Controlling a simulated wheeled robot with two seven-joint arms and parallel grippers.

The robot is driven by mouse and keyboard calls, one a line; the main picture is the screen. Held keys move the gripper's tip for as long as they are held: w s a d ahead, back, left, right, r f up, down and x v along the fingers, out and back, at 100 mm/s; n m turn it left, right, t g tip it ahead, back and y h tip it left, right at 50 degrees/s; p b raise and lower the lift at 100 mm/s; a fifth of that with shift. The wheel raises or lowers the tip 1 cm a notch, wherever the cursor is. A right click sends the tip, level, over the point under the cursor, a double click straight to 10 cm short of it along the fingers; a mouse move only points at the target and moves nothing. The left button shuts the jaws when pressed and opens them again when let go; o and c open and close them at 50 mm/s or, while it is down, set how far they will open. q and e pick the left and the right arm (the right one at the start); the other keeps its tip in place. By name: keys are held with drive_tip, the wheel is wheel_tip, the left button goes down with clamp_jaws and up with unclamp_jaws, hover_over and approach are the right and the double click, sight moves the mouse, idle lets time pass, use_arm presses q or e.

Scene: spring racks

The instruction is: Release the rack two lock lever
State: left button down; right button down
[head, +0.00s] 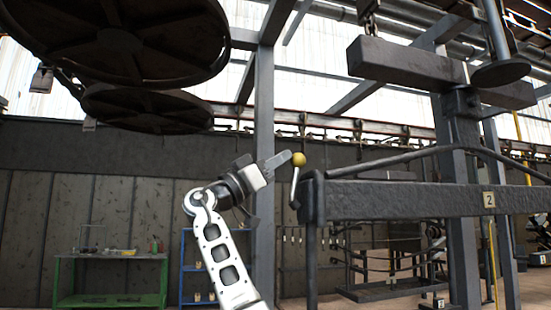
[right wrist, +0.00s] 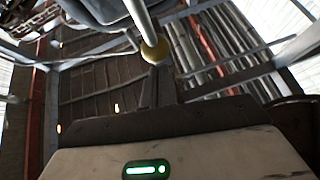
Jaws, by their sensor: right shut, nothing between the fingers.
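The lock lever (head: 294,186) is a short pale rod with a yellow ball knob (head: 298,159) on top. It stands nearly upright, tilted slightly right, at the left end of the dark rack beam (head: 400,199) marked with a "2" plate. My right gripper (head: 288,156) is shut with nothing between its fingers. Its fingertips are at the left side of the knob, touching or very close. In the right wrist view the knob (right wrist: 155,49) and rod (right wrist: 138,18) show just past the fingertips (right wrist: 155,72). My left gripper is not in view.
A dark block (head: 430,72) hangs on a chain above the beam. Large round dark discs (head: 150,108) hang at upper left. A green workbench (head: 110,275) and a blue shelf (head: 200,262) stand at the back left. A steel post (head: 264,120) rises behind my arm.

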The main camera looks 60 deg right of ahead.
idle(0.4)
use_arm(q)
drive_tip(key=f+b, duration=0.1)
drive_tip(key=b, duration=0.2)
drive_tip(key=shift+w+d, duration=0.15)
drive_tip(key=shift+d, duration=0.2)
use_arm(e)
drive_tip(key=v, duration=1.6)
drive_tip(key=shift+s, duration=0.1)
